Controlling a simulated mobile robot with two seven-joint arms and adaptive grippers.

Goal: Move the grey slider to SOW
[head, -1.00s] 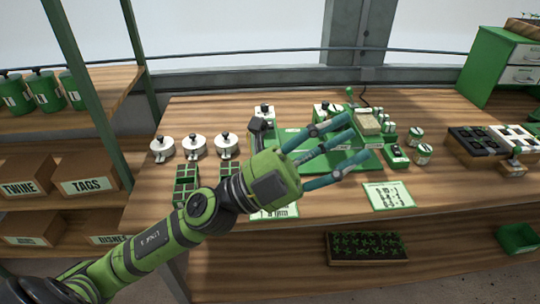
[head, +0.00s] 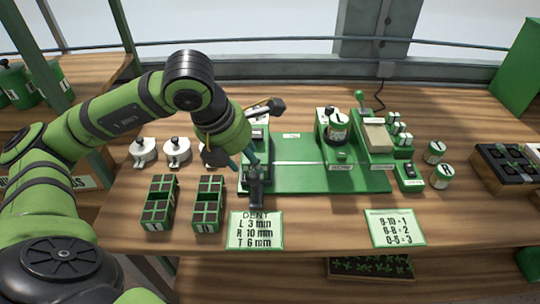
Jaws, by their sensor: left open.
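A dark grey upright piece (head: 256,188) stands at the front left end of the green seeder base (head: 300,178). It looks like the grey slider, but its shape is partly covered. My left gripper (head: 243,163) points down over this end, with its teal fingers apart. One finger is right beside or in front of the top of the dark piece; I cannot tell if they touch. No SOW mark is readable. Small label plates lie along the base, too small to read surely. My right gripper is out of view.
Two green cell trays (head: 208,205) and white lidded pots (head: 144,152) are on the left. A DENT card (head: 255,231) and a number card (head: 396,228) lie in front.

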